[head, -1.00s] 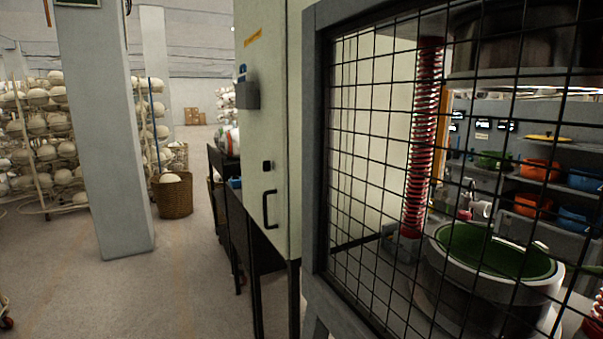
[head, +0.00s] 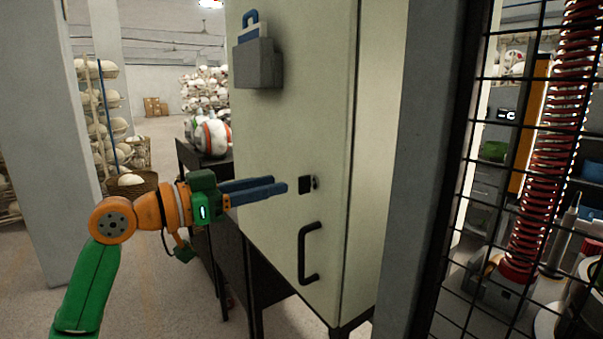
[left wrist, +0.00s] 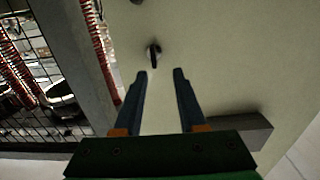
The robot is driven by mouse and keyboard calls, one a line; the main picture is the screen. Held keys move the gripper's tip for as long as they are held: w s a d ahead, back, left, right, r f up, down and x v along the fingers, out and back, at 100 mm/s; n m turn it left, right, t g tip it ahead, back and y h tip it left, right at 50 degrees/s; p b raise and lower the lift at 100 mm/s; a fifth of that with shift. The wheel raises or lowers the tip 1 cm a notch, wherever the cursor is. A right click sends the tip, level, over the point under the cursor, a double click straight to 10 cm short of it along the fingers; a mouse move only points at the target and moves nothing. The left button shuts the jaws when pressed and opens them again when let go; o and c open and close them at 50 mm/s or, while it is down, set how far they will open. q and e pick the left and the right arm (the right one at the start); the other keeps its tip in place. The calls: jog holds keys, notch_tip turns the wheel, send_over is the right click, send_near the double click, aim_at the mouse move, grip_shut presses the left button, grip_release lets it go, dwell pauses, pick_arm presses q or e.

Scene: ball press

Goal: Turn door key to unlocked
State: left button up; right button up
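The door key is a small dark square key head (head: 305,185) standing out from a small metal lock on the pale cabinet door, above the door handle. My left gripper (head: 280,185) is in front of the door, its blue fingers pointing right at the key head, with a small gap between. In the left wrist view the fingers (left wrist: 160,73) are apart with nothing between them. The key (left wrist: 153,54) shows there just beyond the tips, roughly between their lines and nearer the left finger. My right gripper is not in view.
A black door handle (head: 308,252) sits below the key. A grey holder box (head: 258,63) with a blue item is fixed higher on the door. A mesh guard with a grey frame (head: 430,170) stands at the right. A dark table (head: 195,155) stands behind the arm.

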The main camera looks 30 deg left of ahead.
aim_at(299, 179)
pick_arm(q)
jog(key=w+d+p, duration=0.2)
jog(key=w, duration=0.1)
jog(key=w+d+r+p, duration=0.1)
jog(key=shift+w+d+p, duration=0.2)
jog(key=shift+w+p, duration=0.1)
jog(key=shift+w, duration=0.05)
jog(key=shift+w+a+f, duration=0.2)
jog(key=shift+a+f, duration=0.05)
jog(key=shift+f, duration=0.1)
jog(key=shift+s+d, duration=0.1)
grip_shut()
